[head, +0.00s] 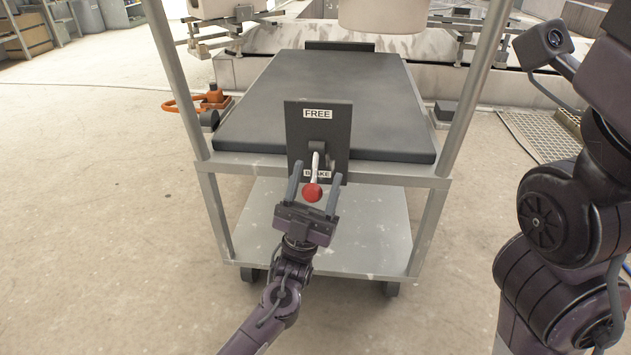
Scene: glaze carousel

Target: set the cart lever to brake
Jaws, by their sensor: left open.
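The cart (425,150) stands in the middle, with a dark padded top and a grey lower shelf. A dark lever plate (335,125) is on its near side, labelled FREE at the top and BRAKE at the bottom. The lever (315,165) has a pale rod and a red knob (312,192). The knob hangs low, just below the BRAKE label, which the rod partly covers. My left gripper (314,188) is open, its two fingers on either side of the red knob. Contact cannot be told. My right gripper is out of view; only the right arm shows.
Upright grey posts (176,80) rise at both near corners of the cart. An orange object (212,98) lies on the floor left of the cart. A floor grating (540,135) is at the right.

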